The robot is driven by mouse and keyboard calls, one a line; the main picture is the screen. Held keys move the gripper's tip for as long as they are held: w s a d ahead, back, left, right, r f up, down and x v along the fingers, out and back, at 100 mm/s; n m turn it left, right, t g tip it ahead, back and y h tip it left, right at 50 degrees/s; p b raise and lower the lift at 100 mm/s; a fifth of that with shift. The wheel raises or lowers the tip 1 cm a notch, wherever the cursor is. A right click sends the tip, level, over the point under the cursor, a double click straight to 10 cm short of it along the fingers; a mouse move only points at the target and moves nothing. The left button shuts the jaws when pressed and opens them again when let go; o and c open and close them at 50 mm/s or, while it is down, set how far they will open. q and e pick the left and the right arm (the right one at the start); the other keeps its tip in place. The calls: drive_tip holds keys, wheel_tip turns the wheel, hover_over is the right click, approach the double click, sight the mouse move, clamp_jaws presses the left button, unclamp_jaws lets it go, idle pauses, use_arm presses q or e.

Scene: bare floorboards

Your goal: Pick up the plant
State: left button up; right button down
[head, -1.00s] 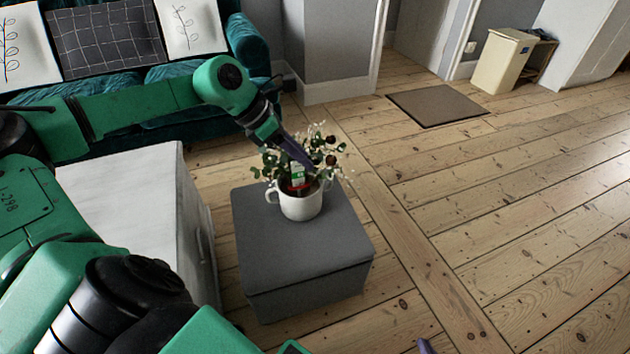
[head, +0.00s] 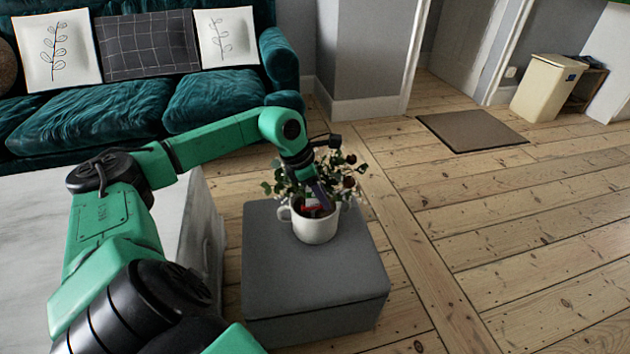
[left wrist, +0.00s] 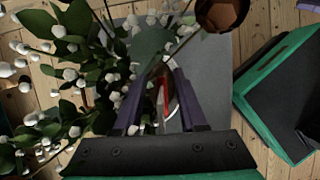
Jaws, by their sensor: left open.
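The plant (head: 275,186) has green leaves, small white berries and dark round pieces. It stands upright in a white mug-like pot (head: 316,229) with a handle on its left, on a grey box-shaped stool (head: 275,285). My left gripper (head: 324,199) points down into the foliage over the pot. In the left wrist view its purple fingers (left wrist: 158,85) are apart, with a red and white label or item (left wrist: 168,98) between or below them. Leaves and berries (left wrist: 75,85) crowd the left of that view. Leaves hide part of the fingertips' contact. My right gripper does not show.
A white block-like table (head: 205,240) stands left of the stool, under my left arm. A teal sofa (head: 90,120) with cushions is behind. A brown mat (head: 472,131) and a cream bin (head: 546,88) lie further back right. Floorboards at right are clear.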

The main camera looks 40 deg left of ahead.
use_arm(q)
clamp_jaws()
idle(1.4)
drive_tip(key=shift+w+r, duration=0.1)
